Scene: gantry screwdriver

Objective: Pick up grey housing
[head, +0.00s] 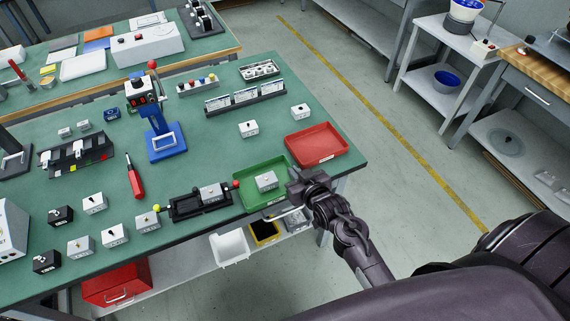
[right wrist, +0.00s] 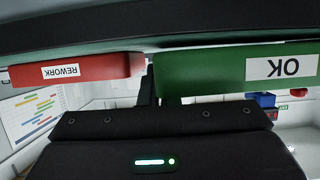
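Several small light-grey housings with dark knobs on top show in the head view. Loose ones stand at the table's front left, such as this grey housing (head: 114,235), and near the red tray (head: 316,144), such as this grey housing (head: 249,128). One grey housing (head: 266,181) lies in the green tray (head: 250,201). Another grey housing (head: 210,192) sits in a black fixture (head: 186,210). My right gripper (head: 300,188) is at the green tray's right edge, with no housing visible in it; its finger opening is unclear. My left gripper is out of view.
Black housings (head: 61,216) stand at the front left. In the right wrist view, the OK tray (right wrist: 220,75) and REWORK tray (right wrist: 100,70) fronts are close.

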